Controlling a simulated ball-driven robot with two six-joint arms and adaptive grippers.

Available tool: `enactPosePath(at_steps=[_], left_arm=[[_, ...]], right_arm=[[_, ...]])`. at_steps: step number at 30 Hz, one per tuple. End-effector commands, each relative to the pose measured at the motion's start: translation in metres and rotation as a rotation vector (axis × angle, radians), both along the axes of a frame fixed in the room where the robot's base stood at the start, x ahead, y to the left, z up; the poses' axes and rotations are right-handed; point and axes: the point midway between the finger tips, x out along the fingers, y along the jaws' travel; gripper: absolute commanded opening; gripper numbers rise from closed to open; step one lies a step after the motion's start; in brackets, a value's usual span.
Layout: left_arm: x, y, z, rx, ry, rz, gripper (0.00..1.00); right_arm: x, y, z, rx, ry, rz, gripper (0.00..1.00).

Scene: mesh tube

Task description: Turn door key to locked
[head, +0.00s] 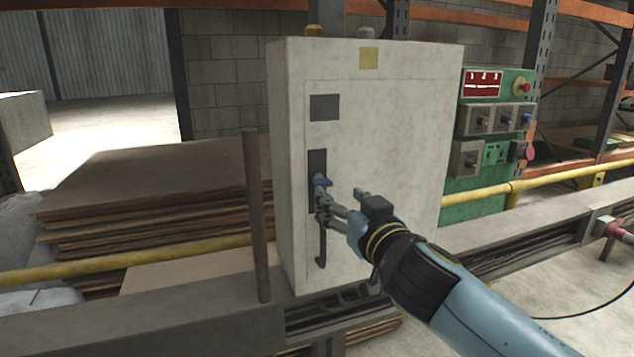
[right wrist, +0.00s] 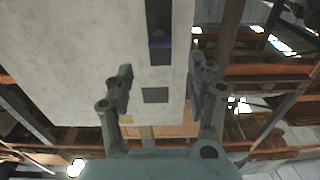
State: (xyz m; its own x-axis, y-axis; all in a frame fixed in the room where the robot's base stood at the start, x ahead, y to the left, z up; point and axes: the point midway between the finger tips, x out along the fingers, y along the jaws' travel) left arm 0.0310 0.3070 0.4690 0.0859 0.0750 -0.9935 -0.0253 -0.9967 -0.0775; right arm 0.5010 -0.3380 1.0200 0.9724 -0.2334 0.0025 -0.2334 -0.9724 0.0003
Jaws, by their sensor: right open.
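The grey cabinet (head: 400,110) has a door with a tall dark lock plate (head: 317,160). My right gripper (head: 341,196) is in front of the door, just below and right of the key, and partly covers the plate's lower end. Its fingers are apart with nothing between them. I cannot tell whether a finger touches the key. My left gripper is not in view.
A dark vertical handle (head: 321,248) hangs below the plate. A green control panel (head: 492,150) with knobs stands right of the cabinet. A brown post (head: 256,220) and stacked sheets (head: 150,200) are on the left. A yellow pipe (head: 130,262) runs along there.

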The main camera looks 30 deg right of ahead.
Motion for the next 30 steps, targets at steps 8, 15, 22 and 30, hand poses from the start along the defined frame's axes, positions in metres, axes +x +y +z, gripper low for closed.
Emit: enactPosePath(at_steps=[8,15,22,30], left_arm=[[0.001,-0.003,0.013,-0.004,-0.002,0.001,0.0],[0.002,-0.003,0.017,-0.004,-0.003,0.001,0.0],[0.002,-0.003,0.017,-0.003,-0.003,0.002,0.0],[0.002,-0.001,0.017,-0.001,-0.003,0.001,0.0]], right_arm=[[0.055,-0.013,0.002,0.001,0.0,0.0,0.56],[0.084,-0.02,0.0,0.0,0.002,0.0,0.56],[0.089,-0.021,-0.001,0.001,0.004,0.001,0.56],[0.088,-0.021,-0.001,0.001,0.003,0.001,0.36]])
